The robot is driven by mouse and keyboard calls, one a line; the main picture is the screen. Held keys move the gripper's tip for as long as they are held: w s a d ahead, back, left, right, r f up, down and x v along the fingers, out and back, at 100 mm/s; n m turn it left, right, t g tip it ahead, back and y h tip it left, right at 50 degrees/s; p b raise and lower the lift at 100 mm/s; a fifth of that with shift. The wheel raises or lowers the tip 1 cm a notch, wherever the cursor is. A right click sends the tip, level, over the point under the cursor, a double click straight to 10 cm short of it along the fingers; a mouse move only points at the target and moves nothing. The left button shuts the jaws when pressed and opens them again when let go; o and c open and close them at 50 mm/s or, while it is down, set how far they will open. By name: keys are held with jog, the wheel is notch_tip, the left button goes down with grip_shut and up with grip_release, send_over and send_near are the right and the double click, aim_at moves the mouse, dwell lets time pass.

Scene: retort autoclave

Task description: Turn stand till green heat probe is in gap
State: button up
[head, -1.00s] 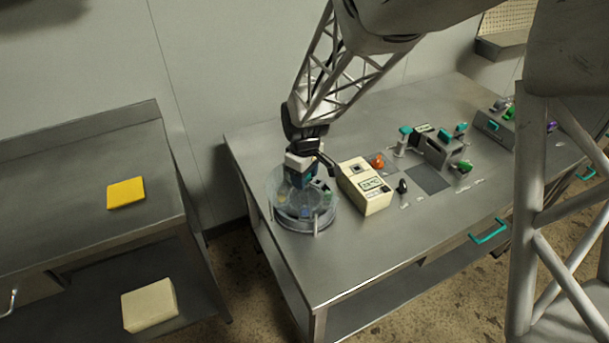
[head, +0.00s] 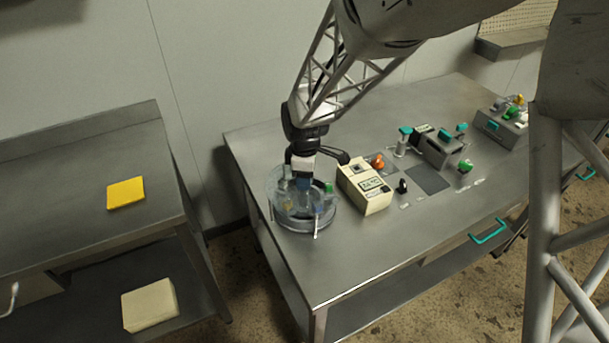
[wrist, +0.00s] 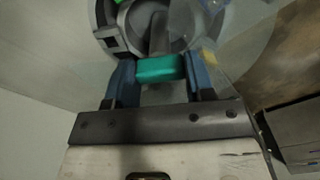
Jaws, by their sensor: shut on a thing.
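The round stand (head: 303,222) is at the left end of the steel bench, with a clear cover around it. A green item (head: 328,187), possibly the green heat probe, shows at the stand's right side. Other small coloured items inside are too blurred to name. My gripper (head: 303,183) reaches down over the stand's middle. In the wrist view, my gripper (wrist: 158,72) is shut on a teal handle (wrist: 157,69), with a blue finger on each side. The grey ring of the stand (wrist: 106,20) lies beyond it. I cannot tell where the gap in the cover is.
A cream meter box (head: 365,187) stands close to the right of the stand. An orange knob (head: 377,161) and a black knob (head: 402,186) are near it. Grey fixtures with teal handles (head: 437,148) are farther right. The bench's front left is clear.

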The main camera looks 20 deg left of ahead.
jog(key=shift+n, duration=1.5)
jog(key=o, duration=1.3)
jog(key=shift+r, duration=3.95)
